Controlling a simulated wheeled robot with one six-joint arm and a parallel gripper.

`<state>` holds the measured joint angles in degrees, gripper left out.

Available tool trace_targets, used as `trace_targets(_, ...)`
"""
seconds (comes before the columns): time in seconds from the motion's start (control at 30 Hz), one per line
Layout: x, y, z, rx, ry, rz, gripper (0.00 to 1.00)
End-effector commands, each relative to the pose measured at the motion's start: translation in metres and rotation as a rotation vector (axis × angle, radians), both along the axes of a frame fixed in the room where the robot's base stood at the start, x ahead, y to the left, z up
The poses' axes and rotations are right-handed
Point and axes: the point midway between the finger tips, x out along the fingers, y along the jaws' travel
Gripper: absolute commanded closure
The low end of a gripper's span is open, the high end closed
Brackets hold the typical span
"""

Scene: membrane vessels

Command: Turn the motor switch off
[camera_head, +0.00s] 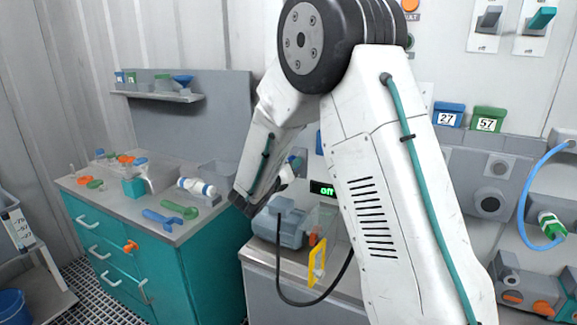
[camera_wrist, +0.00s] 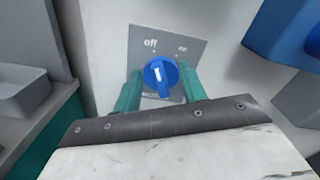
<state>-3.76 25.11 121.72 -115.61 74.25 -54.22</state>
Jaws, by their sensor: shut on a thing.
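The motor switch is a round blue knob (camera_wrist: 160,77) with a white mark, on a grey plate (camera_wrist: 190,48) labelled "off" at left and "on" at right, in the wrist view. The white mark points nearly straight up, a little toward the "off" side. My gripper (camera_wrist: 159,68) has its two teal fingers on either side of the knob, shut on it. In the head view a small black display (camera_head: 322,188) shows green "off". My arm hides the knob and most of the gripper there.
A teal cabinet (camera_head: 115,245) with several tools on top stands at left. Blue and green bins (camera_head: 449,114) hang at right.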

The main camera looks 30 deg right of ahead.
Motion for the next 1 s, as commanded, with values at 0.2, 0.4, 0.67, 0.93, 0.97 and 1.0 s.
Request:
trace_targets(0.2, -0.0002, 0.0001, -0.0012, -0.042, 0.067, -0.001, 0.81)
trace_targets(0.4, 0.0, 0.0002, -0.0013, -0.058, 0.09, -0.001, 0.81)
trace_targets(0.67, 0.0, 0.0002, -0.0013, -0.06, 0.094, -0.001, 0.81)
trace_targets(0.93, 0.0001, 0.0002, -0.001, -0.06, 0.092, 0.0, 0.38)
trace_targets(0.97, 0.0, 0.0001, -0.0009, -0.06, 0.092, 0.0, 0.38)
trace_targets(1.0, 0.0001, 0.0002, -0.0008, -0.059, 0.091, 0.0, 0.38)
